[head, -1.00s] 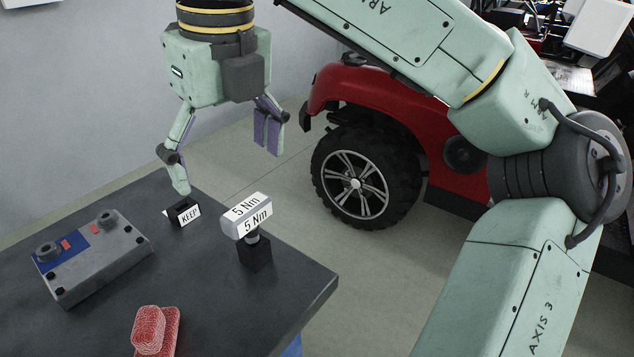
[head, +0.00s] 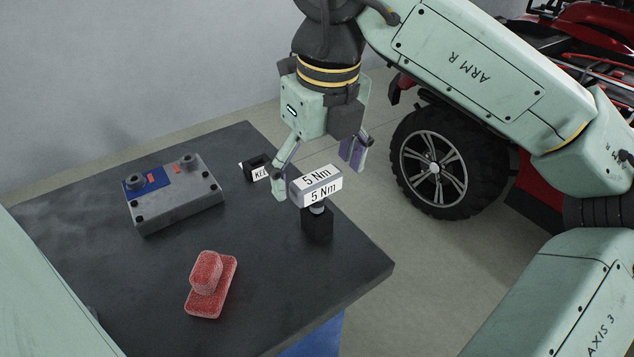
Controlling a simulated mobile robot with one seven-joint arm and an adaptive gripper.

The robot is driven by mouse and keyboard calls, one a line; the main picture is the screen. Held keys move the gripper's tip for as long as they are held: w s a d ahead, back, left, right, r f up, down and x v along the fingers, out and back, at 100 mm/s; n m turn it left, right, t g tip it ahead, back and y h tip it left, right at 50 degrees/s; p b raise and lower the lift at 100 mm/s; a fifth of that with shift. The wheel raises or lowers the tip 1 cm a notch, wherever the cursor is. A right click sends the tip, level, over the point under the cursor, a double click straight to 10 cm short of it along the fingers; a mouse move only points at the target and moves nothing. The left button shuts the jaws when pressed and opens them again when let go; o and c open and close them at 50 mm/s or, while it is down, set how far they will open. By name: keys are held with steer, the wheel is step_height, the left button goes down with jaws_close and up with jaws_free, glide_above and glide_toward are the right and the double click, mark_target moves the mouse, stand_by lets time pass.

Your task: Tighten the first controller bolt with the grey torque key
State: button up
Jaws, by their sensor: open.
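The grey torque key (head: 316,189), its T-shaped handle labelled "5 Nm", stands upright in a black holder (head: 317,225) near the table's right corner. The grey controller box (head: 178,205) lies at the back left of the table, with two dark knobs, a blue panel, red marks and dark bolts at its corners. I cannot tell which bolt is the first. My gripper (head: 317,170) is open and points down, its fingers spread to either side behind and above the key's handle. It holds nothing. Whether a finger touches the handle cannot be told.
A small black holder labelled "KEEP" (head: 256,169) stands just left of my gripper, partly covered by a finger. Red textured blocks (head: 211,285) lie at the table's front. The dark table (head: 110,262) is bare between them. A red vehicle (head: 515,165) stands behind at right.

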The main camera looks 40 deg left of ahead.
steer(key=shift+a+f, duration=0.1)
steer(key=shift+f, duration=0.75)
steer(key=shift+c, duration=0.2)
steer(key=c, duration=1.4)
